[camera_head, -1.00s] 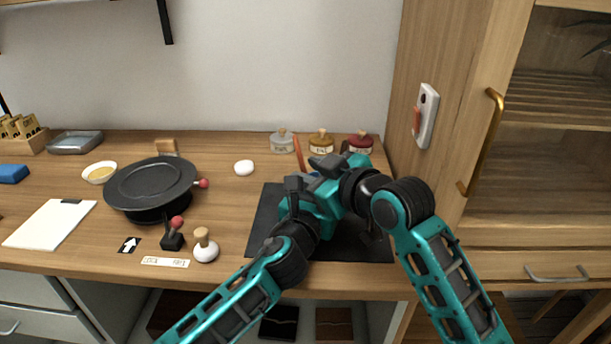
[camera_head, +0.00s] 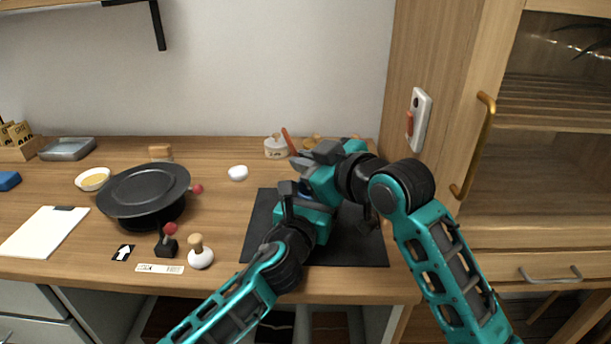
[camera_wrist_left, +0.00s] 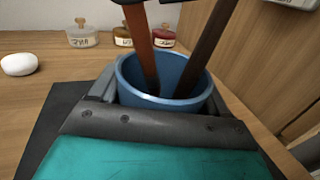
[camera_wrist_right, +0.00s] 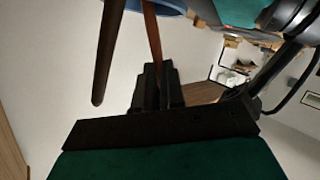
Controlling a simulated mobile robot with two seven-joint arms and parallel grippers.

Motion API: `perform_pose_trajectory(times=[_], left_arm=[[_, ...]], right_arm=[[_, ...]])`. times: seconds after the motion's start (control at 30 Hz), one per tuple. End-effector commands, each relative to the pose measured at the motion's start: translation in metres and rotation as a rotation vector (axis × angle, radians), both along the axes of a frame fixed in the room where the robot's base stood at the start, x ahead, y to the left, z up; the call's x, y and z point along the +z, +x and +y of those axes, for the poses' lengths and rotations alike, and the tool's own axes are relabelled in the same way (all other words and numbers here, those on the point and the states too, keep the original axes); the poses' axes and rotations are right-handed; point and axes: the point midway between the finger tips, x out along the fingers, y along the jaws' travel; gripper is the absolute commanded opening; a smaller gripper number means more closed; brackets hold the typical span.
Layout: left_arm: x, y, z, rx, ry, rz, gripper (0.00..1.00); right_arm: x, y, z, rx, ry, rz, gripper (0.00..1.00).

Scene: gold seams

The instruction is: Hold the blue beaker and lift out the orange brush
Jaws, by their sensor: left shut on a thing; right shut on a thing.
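The blue beaker (camera_wrist_left: 172,103) stands upright in the left wrist view, between the jaws of my left gripper (camera_wrist_left: 160,95), which is shut on it. The orange brush (camera_wrist_left: 141,45) leans in the beaker beside a dark brown handle (camera_wrist_left: 206,45). My right gripper (camera_wrist_right: 157,88) is shut on the brush's orange handle (camera_wrist_right: 152,40), above the beaker rim. The brush tip (camera_head: 288,141) sticks up past my right gripper in the head view. My arms hide most of the beaker there. The brush's lower end is hidden inside the beaker.
A black mat (camera_head: 261,224) lies under my grippers. Lidded jars (camera_head: 276,148) stand behind, near the wall. A white rounded object (camera_head: 238,173) and a black pan (camera_head: 145,188) are to the left. A tall wooden cabinet (camera_head: 440,60) closes off the right side.

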Motion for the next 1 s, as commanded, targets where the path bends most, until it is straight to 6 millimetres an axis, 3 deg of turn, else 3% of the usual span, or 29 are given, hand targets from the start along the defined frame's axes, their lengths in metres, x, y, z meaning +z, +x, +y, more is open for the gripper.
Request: perform_pose_trajectory(times=[0.1, 0.3, 0.67, 0.7, 0.93, 1.0], left_arm=[[-0.001, 0.0, 0.0, 0.001, 0.002, 0.002, 0.39], [-0.001, 0.0, 0.0, 0.001, 0.002, 0.002, 0.39], [-0.001, 0.0, 0.0, 0.001, 0.002, 0.002, 0.39], [-0.001, 0.0, 0.0, 0.001, 0.002, 0.002, 0.77], [-0.001, 0.0, 0.0, 0.001, 0.001, 0.001, 0.99], [0.0, 0.0, 0.0, 0.0, 0.001, 0.001, 1.0]], right_arm=[[0.029, 0.0, 0.0, 0.001, 0.001, -0.006, 0.0], [0.06, 0.0, 0.0, 0.0, 0.001, -0.003, 0.0], [0.069, 0.0, 0.0, 0.0, 0.001, 0.001, 0.0], [0.069, 0.0, 0.0, 0.0, 0.001, 0.001, 0.0], [0.069, 0.0, 0.0, 0.0, 0.001, 0.001, 0.0], [0.069, 0.0, 0.0, 0.0, 0.001, 0.001, 0.0]])
